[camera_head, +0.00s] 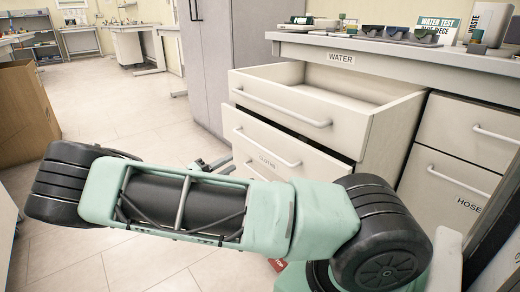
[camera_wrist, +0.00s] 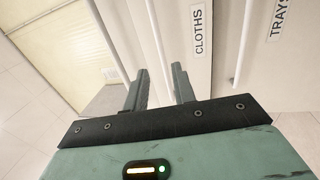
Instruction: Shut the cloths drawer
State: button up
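The cloths drawer (camera_head: 310,160) is the second one down in the white cabinet and stands pulled out, with a dark gap above its front. Its CLOTHS label (camera_wrist: 203,32) and vertical-looking bar handle (camera_wrist: 156,35) show in the wrist view, which is turned sideways. My gripper (camera_wrist: 160,70) is open, its two fingers apart in front of the drawer fronts. The handle runs visually between the fingers; I cannot tell whether it touches them. In the head view my arm hides most of the gripper and the drawer's lower part.
The top drawer (camera_head: 318,97), under the WATER label (camera_head: 341,58), is wide open and empty where visible. The trays drawer front (camera_wrist: 279,60) is below. The HOSE cabinet (camera_head: 450,180) stands right, a grey cabinet (camera_head: 225,60) behind.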

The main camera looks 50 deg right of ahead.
aim_at(259, 146)
jog(key=b+x, duration=0.3)
jog(key=x, duration=0.9)
jog(key=shift+s+d+r, duration=0.15)
jog(key=shift+d, duration=0.1)
grip_shut()
